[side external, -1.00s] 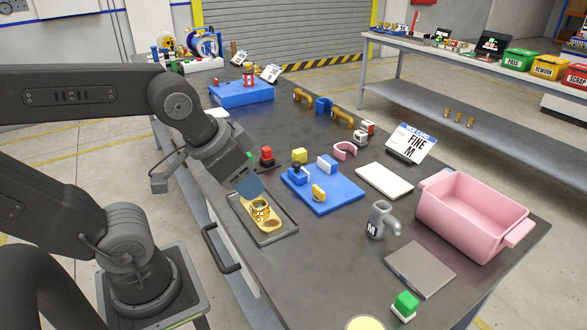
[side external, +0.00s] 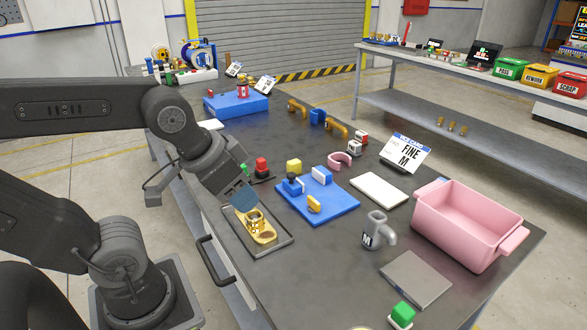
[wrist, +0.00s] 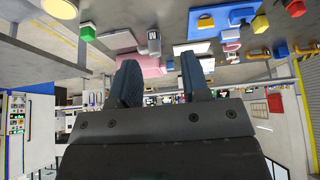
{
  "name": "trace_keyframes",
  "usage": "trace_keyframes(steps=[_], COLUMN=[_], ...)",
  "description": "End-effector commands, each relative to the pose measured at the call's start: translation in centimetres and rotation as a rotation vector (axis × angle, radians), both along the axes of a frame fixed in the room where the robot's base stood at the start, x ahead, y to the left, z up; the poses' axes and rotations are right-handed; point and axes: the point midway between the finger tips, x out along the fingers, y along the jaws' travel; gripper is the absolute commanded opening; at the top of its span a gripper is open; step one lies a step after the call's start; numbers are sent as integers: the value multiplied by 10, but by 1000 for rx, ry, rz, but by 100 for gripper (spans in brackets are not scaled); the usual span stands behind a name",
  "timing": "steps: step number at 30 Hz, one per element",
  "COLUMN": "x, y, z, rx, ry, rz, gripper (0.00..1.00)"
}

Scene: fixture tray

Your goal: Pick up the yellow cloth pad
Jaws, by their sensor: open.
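A pale yellow round piece (wrist: 60,8) with a lighter rim shows at the top left of the wrist view; it looks like the yellow pad, though I cannot tell if it is cloth. In the side view only a sliver of it (side external: 368,328) shows at the bottom edge. My gripper (side external: 244,199) is over the near left of the bench, above a grey tray with a yellow fixture (side external: 266,237), far from the round piece. In the wrist view its two blue fingers (wrist: 160,60) are apart with nothing between them.
A pink bin (side external: 468,220) stands at the right. A grey mug (side external: 375,232), a grey plate (side external: 416,279) and a green block (side external: 403,310) lie between my gripper and the round piece. A blue board (side external: 335,208) holds small parts.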

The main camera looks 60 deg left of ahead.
Motion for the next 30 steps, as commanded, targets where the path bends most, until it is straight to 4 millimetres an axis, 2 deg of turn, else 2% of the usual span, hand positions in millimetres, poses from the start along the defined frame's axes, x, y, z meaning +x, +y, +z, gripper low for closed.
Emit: trace_keyframes(steps=[2,13,22,26,30], x=[0,0,5,29,78], y=[0,0,2,10,33], z=[0,0,4,18,39], rx=[0,0,12,70,172], ry=[0,0,5,42,115], rz=[0,0,-13,-94,-264], gripper=[43,78,79,79,79])
